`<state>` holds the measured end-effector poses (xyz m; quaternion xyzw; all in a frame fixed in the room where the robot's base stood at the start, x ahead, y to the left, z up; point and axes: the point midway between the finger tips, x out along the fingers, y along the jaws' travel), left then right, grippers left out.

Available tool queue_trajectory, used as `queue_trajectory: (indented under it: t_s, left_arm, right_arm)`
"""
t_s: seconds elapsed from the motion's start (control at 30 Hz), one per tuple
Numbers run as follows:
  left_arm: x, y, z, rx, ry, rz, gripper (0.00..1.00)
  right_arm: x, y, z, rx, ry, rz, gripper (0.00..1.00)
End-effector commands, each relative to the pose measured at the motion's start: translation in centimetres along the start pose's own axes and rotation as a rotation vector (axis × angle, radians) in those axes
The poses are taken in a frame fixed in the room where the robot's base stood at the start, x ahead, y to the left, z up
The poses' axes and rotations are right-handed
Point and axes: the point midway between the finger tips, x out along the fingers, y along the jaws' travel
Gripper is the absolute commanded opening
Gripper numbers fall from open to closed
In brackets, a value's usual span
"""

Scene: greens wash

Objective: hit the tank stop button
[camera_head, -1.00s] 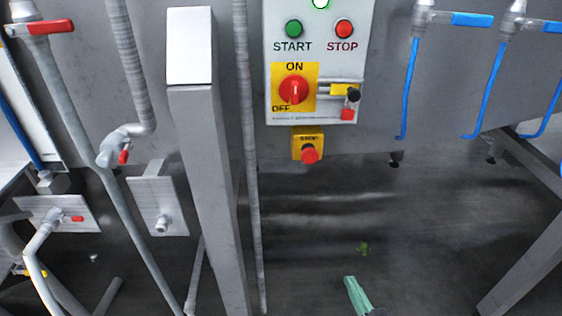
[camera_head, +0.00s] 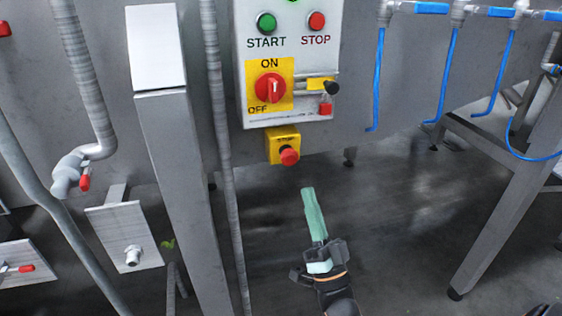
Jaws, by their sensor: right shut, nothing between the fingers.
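The control panel (camera_head: 285,110) is a light box on the grey tank wall. It has a green START button (camera_head: 266,23), a red round STOP button (camera_head: 317,21) and a red rotary ON/OFF switch (camera_head: 270,88) on a yellow plate. Below it is a yellow box (camera_head: 283,138) with a red mushroom button (camera_head: 289,156). My right gripper (camera_head: 308,192) is shut and empty, its pale green fingers pointing up. Its tips are in the picture a little below the red mushroom button, apart from it. My left gripper is not in view.
A grey post (camera_head: 175,170) and a thin vertical pipe (camera_head: 222,170) stand left of the panel. Blue hoses (camera_head: 379,85) hang at the right. A grey table leg (camera_head: 500,210) stands at the lower right. A small green leaf scrap (camera_head: 168,244) shows at the lower left.

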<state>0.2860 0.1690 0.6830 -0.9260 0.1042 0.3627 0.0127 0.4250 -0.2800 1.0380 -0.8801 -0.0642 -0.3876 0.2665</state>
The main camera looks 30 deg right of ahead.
Motion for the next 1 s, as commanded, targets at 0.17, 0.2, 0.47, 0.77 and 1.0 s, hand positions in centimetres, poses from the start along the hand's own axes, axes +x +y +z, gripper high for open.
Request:
queue_trajectory:
  t_s: [0.17,0.2,0.47,0.77,1.0]
  left_arm:
    - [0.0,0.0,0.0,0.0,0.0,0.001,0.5]
    - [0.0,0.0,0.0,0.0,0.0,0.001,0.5]
    - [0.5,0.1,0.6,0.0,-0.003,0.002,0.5]
    - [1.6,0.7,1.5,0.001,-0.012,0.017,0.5]
    - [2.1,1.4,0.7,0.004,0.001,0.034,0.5]
  right_arm:
    - [0.0,0.0,0.0,-0.001,-0.001,0.001,0.0]
    - [0.0,0.0,0.0,-0.001,-0.002,0.001,0.0]
    - [1.0,1.0,1.0,-0.002,-0.001,0.001,0.0]
    - [4.0,3.1,3.2,-0.002,-0.001,-0.001,0.0]
    - [5.6,4.3,4.3,-0.001,-0.003,0.001,0.0]
